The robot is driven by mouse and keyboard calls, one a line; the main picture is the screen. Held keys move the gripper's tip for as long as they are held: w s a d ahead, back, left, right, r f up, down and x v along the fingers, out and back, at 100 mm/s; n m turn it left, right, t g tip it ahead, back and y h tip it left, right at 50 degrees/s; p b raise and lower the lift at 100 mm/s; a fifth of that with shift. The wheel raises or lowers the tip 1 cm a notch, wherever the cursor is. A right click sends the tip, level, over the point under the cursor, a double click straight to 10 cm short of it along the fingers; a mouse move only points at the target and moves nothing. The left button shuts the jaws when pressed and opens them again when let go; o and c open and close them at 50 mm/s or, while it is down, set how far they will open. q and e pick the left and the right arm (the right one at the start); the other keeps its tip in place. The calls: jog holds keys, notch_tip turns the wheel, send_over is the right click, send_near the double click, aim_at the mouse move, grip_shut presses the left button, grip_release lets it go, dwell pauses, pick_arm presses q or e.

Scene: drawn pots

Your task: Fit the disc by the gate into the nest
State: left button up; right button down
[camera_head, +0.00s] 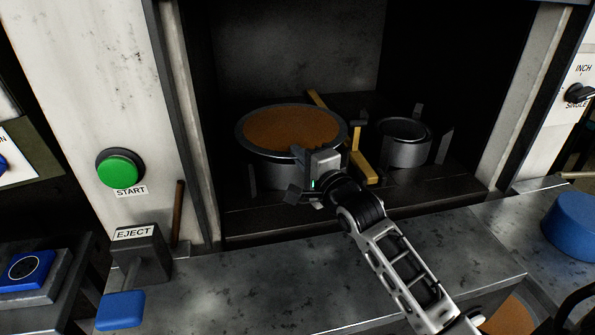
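A wide round piece with a rust-brown top (290,128) and a dark grey rim sits inside the dark press opening, left of a yellow bar (361,167). To the bar's right is a smaller grey round holder (405,143) with upright tabs around it; its top looks dark and hollow. Which of these is the nest or the gate is not labelled. My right gripper (308,172) is at the front right rim of the brown-topped piece and covers part of it. Its fingertips are partly hidden, so I cannot tell its opening or whether it touches. My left gripper is out of view.
Another brown disc (510,316) shows partly at the bottom right, behind my arm. A grey metal ledge (270,285) runs before the opening. Left are a green START button (120,169) and an EJECT box (140,255). A blue knob (574,226) stands right.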

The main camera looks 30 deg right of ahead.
jog(key=shift+w+f, duration=0.3)
jog(key=shift+f, duration=0.75)
jog(key=shift+w+f, duration=0.25)
jog(key=shift+f, duration=0.85)
jog(key=c, duration=1.6)
grip_release()
jog(key=shift+f, duration=0.1)
jog(key=shift+c, duration=0.2)
jog(key=shift+r, duration=0.25)
jog(key=s, duration=1.2)
jog(key=shift+d, duration=0.3)
jog(key=shift+f, duration=0.1)
